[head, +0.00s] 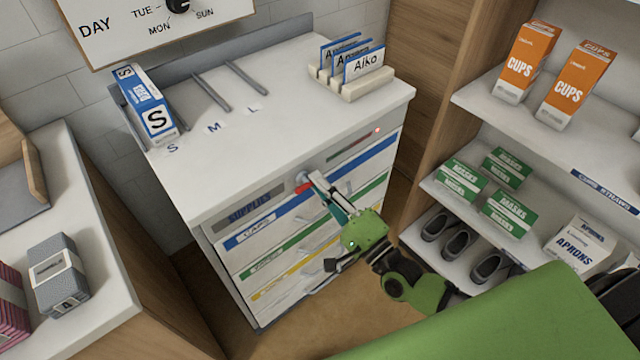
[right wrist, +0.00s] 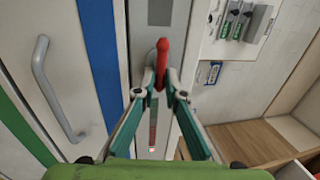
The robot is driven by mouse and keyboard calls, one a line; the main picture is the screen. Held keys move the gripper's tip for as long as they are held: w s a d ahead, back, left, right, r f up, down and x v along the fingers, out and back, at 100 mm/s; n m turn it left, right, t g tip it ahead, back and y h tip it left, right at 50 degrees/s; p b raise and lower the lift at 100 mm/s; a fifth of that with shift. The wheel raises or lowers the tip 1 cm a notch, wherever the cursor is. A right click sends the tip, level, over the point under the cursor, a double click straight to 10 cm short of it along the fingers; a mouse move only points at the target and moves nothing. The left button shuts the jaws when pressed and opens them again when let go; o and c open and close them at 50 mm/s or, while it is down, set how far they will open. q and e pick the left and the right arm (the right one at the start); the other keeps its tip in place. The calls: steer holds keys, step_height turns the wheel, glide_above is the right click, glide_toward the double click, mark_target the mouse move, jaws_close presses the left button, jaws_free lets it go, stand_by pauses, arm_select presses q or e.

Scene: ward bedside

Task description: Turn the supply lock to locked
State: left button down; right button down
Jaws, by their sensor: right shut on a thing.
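The supply lock has a grey round base (head: 302,176) and a red lever (head: 303,188), on the top front strip of the white supply cabinet (head: 240,130). My right gripper (head: 316,180) is shut on the red lever. In the right wrist view the red lever (right wrist: 162,58) stands between the closed fingertips (right wrist: 162,85) and lies roughly along the grey strip. A small red light (head: 377,131) glows at the strip's right end. I cannot read any lock markings; the gripper covers part of the strip. My left gripper is not in view.
Drawers with blue, green and yellow labels (head: 262,268) and bar handles are below the lock. A blue-white box (head: 147,105) and a card rack (head: 366,86) stand on the cabinet top. An open shelf unit (head: 455,190) with boxes stands right; a side table (head: 95,255) stands left.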

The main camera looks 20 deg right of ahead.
steer(key=shift+f, duration=0.1)
stand_by(0.3)
steer(key=c, duration=2.1)
jaws_free()
steer(key=shift+c, duration=0.2)
steer(key=shift+s, duration=0.1)
steer(key=v, duration=1.1)
steer(key=shift+s, duration=0.4)
steer(key=shift+d+f, duration=0.15)
